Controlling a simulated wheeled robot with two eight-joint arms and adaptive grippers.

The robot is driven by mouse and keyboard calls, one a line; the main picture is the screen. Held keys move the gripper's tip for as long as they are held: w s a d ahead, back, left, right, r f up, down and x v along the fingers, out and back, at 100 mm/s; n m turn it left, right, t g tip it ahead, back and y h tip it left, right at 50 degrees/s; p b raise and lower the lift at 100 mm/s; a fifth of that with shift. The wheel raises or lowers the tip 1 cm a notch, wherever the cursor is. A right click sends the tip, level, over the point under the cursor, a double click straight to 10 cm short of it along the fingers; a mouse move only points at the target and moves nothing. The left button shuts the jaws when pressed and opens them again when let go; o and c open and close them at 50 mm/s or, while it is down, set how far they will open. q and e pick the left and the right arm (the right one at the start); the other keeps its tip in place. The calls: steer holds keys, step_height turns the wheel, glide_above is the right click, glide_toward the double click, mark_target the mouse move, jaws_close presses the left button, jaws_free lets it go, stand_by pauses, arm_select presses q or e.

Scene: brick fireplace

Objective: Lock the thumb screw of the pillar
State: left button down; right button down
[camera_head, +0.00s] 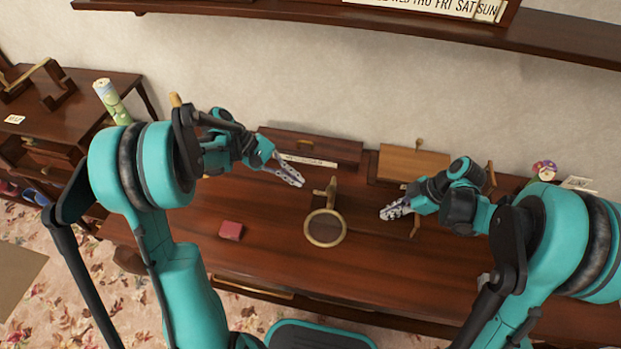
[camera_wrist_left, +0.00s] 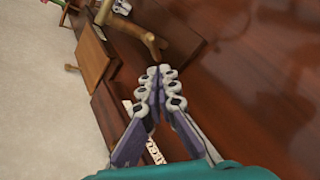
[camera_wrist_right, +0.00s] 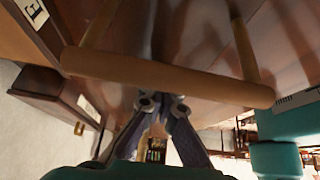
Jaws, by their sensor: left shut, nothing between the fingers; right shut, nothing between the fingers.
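A wooden upright piece (camera_head: 332,190), which looks like the pillar, stands behind a round brass-rimmed disc (camera_head: 325,228) at the middle of the desk. In the left wrist view a branching wooden piece (camera_wrist_left: 138,30) lies ahead of the fingers and may be the same pillar. I cannot make out its thumb screw. My left gripper (camera_head: 298,183) is shut and empty, left of the pillar and apart from it. My right gripper (camera_head: 384,215) is shut and empty, right of the disc. A wooden bar (camera_wrist_right: 165,75) with two rods crosses close in front of it in the right wrist view.
A long dark box (camera_head: 325,148) and a lighter wooden box (camera_head: 412,162) stand along the back of the desk (camera_head: 290,250). A small red block (camera_head: 231,230) lies at left. The front right of the desk is largely clear.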

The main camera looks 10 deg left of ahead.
mark_target(315, 193)
arm_select(q)
steer(key=w+d+r+m+g+y, duration=0.1)
steer(key=d+r+m+y, duration=0.6)
steer(key=r+m+y, duration=0.3)
steer(key=f, duration=0.5)
steer(key=s+f, duration=0.1)
steer(key=f, duration=0.2)
steer(key=shift+a+f, duration=0.25)
steer(key=shift+s+t, duration=0.45)
steer(key=shift+t, duration=0.25)
steer(key=shift+s+t, duration=0.3)
steer(key=shift+t, duration=0.4)
steer(key=t, duration=0.1)
steer(key=s+t, duration=0.1)
steer(key=shift+s+t, duration=0.25)
steer(key=shift+t, duration=0.15)
steer(key=shift+s+f+t, duration=0.3)
steer(key=shift+f+t, duration=0.05)
steer(key=shift+t, duration=0.35)
steer(key=t, duration=0.1)
steer(key=s+t, duration=0.1)
steer(key=t, duration=0.1)
steer(key=shift+f, duration=0.15)
steer(key=shift+w+n, duration=0.1)
steer(key=shift+n, duration=0.2)
